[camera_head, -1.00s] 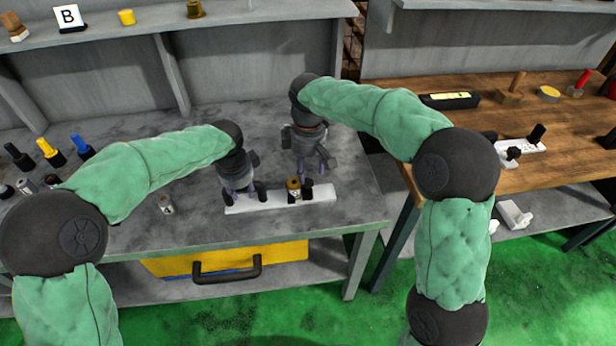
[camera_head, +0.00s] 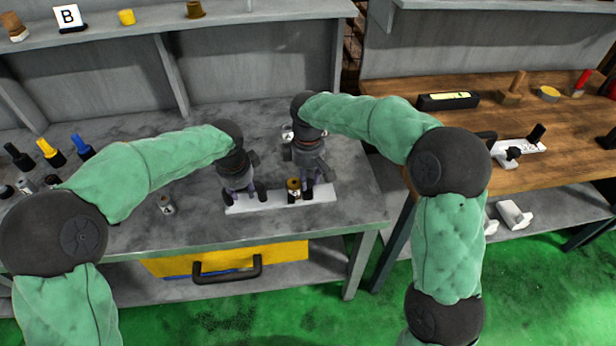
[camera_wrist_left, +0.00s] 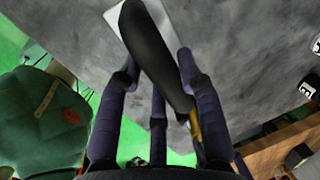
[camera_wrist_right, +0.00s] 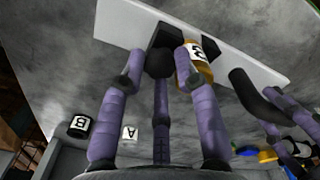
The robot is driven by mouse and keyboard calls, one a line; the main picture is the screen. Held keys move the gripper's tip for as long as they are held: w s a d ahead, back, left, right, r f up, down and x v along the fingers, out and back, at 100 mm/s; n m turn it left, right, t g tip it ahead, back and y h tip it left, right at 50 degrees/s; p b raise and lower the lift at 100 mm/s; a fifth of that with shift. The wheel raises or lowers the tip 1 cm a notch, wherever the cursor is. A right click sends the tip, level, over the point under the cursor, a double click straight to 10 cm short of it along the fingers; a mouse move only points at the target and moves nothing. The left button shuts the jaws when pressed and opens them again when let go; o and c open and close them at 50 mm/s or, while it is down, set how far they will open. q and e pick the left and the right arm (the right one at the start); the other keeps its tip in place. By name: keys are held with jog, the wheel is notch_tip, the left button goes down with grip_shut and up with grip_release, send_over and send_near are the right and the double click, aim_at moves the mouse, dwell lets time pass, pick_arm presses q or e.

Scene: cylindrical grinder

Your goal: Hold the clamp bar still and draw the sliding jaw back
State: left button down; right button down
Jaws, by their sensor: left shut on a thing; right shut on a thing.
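The white clamp bar (camera_head: 265,204) lies flat on the grey bench. It carries a black upright handle near its left end and a black sliding jaw (camera_wrist_right: 165,38) further right. My left gripper (camera_head: 243,193) is shut on the black handle (camera_wrist_left: 150,50). My right gripper (camera_head: 308,190) is shut on the sliding jaw, its fingers on either side of it in the right wrist view (camera_wrist_right: 161,62). A gold-brown cylinder (camera_head: 294,190) with a white label stands on the bar between the grippers, close beside the jaw. It also shows in the right wrist view (camera_wrist_right: 203,72).
A small metal cylinder (camera_head: 166,204) stands on the bench to the left. Several coloured bottles (camera_head: 52,152) stand further left. A yellow case (camera_head: 225,258) is on the lower shelf. A wooden table (camera_head: 450,125) stands at the right. Bench around the small cylinder is clear.

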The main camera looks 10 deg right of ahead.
pick_arm(q)
jog(key=shift+a, duration=0.1)
pick_arm(e)
jog(key=shift+d, duration=2)
jog(key=c, duration=0.9)
grip_release()
jog(key=shift+a, duration=0.1)
pick_arm(q)
jog(key=shift+f, duration=0.1)
pick_arm(e)
jog(key=shift+r, duration=0.5)
notch_tip(320, 180, up, 11)
